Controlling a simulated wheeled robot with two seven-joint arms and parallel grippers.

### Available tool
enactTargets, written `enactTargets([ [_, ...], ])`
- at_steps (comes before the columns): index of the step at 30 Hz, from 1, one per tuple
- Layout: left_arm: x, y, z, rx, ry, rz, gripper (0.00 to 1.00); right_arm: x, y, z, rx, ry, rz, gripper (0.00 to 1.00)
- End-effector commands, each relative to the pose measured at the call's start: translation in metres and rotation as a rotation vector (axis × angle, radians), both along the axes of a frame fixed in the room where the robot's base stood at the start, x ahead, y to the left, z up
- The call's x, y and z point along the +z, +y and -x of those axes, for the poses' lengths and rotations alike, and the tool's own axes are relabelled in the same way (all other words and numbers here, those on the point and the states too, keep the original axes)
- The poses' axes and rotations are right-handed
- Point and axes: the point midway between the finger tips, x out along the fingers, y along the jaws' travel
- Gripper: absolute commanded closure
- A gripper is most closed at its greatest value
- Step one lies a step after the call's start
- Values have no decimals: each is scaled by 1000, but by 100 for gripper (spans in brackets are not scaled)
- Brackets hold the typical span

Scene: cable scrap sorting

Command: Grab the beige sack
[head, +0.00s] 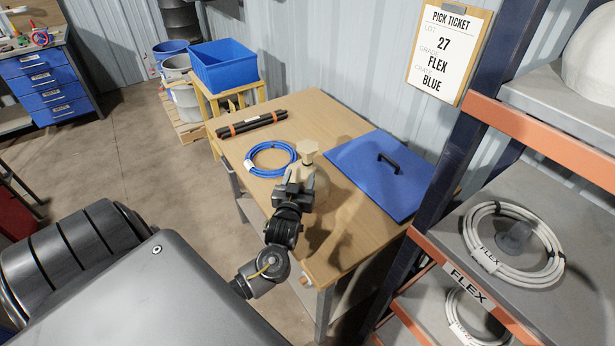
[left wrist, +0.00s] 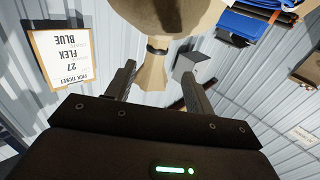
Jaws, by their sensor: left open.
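The beige sack stands on the wooden table, partly hidden behind my left gripper in the head view; its flared top (head: 308,149) and part of its round body show. In the left wrist view, which is upside down, the sack's body (left wrist: 170,15) is at the top, with a dark tie round its narrow neck. My left gripper (head: 298,174) is open at the sack. In the left wrist view its two fingers (left wrist: 158,72) stand on either side of the flared top, with gaps showing. Contact is not visible. My right gripper is not in view.
On the table (head: 370,222) lie a coiled blue cable (head: 250,161), dark bundled rods (head: 250,124) and a blue lid-like panel (head: 360,170) with a black handle. A metal rack (head: 440,180) with white cable coils stands close on the right. A blue bin (head: 225,72) is behind the table.

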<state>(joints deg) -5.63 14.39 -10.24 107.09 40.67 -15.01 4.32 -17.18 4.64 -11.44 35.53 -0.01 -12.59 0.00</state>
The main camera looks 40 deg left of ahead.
Motion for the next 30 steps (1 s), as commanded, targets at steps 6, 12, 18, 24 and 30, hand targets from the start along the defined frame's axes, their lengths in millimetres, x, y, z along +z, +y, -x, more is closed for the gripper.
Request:
enactTargets([
  [6, 3, 16, -31, 0, 1, -3, 47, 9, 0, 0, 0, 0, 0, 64],
  [12, 1, 23, -44, -1, 2, 0, 47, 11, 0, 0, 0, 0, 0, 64],
  [18, 4, 26, -51, -1, 2, -2, 47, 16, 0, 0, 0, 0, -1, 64],
  [24, 8, 35, -78, 0, 3, -3, 47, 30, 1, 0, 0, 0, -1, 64],
  [30, 4, 43, -92, -1, 3, -1, 47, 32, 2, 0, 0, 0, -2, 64],
])
